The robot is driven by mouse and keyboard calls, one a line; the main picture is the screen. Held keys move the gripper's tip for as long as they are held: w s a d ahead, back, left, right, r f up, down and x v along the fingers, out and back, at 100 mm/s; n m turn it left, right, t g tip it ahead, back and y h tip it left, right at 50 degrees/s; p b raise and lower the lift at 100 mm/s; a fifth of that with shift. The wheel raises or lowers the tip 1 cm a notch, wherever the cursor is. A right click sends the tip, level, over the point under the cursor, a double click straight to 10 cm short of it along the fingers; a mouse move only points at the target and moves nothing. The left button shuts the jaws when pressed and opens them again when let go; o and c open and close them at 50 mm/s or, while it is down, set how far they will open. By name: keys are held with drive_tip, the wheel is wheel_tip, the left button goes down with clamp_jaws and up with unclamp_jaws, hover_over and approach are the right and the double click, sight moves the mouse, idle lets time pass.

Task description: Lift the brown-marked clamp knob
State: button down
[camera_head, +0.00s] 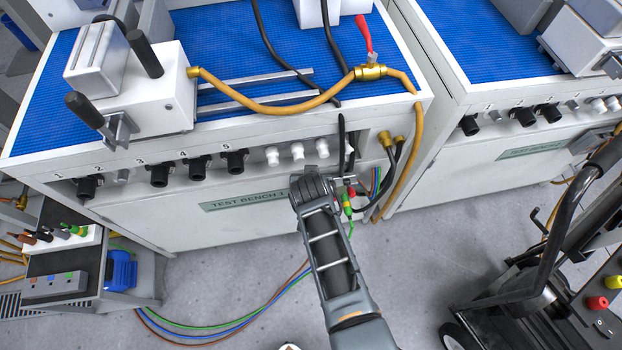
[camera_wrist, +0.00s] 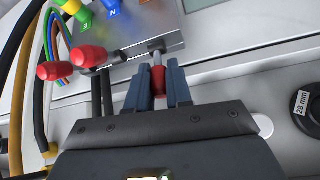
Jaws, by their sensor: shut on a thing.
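My gripper (camera_wrist: 158,78) is shut on a red clamp knob (camera_wrist: 158,80) in the wrist view. The knob sits between the two blue fingers, and its metal stem runs up to a grey metal block (camera_wrist: 150,50). Two other red knobs, a middle one (camera_wrist: 88,57) and a left one (camera_wrist: 54,71), stand left of the fingers. Behind them are a green-yellow terminal (camera_wrist: 76,10) and a blue terminal marked N (camera_wrist: 111,7). A brown marking at the held knob is too cut off to confirm. In the head view my gripper (camera_head: 342,184) is at the front of Test Bench 1 and hides most of the block.
Brown, blue and green wires (camera_wrist: 58,40) and black and orange hoses hang close to the left of the gripper. Test Bench 1 (camera_head: 150,225) has black ports and white knobs along its front. A black trolley (camera_head: 540,270) stands at right. Grey floor lies clear between.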

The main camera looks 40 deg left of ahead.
drive_tip(key=c, duration=1)
unclamp_jaws()
drive_tip(key=shift+c, duration=0.2)
drive_tip(key=p+v, duration=0.1)
drive_tip(key=v, duration=0.6)
drive_tip(key=shift+s+d+r+p, duration=0.2)
drive_tip(key=shift+r+p, duration=0.1)
drive_tip(key=shift+p, duration=0.1)
